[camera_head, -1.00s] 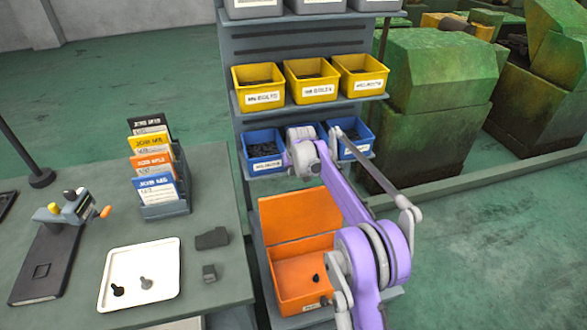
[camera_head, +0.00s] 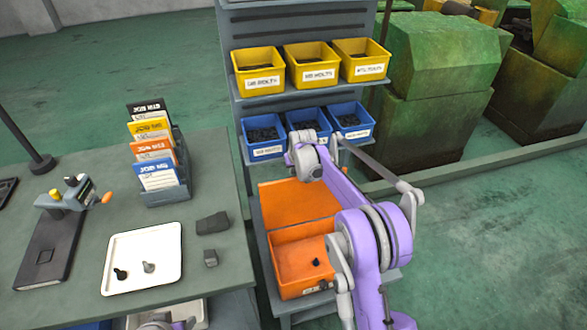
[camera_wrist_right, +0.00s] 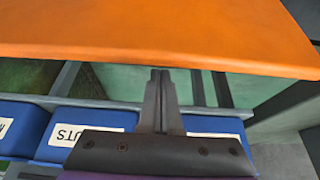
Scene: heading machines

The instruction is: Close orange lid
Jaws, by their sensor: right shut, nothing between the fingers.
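The orange lid (camera_head: 290,207) stands open at the back of the orange bin (camera_head: 290,292), on the low shelf right of the workbench. The bin's inside shows a small dark piece. In the right wrist view the lid (camera_wrist_right: 150,30) fills the top as a broad orange panel. My right gripper (camera_wrist_right: 160,72) is shut and empty, its fingertips close to the lid's edge; I cannot tell whether they touch. In the head view my right wrist is above the lid, and its fingers are hidden. Part of my left arm shows at the bottom edge, its fingers out of view.
Blue bins (camera_head: 266,153) sit on the shelf just above and behind the lid, with yellow bins (camera_head: 259,86) higher up. The workbench (camera_head: 60,295) on the left holds a white tray (camera_head: 170,240) and a card rack. Green machines (camera_head: 440,70) stand at the back right.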

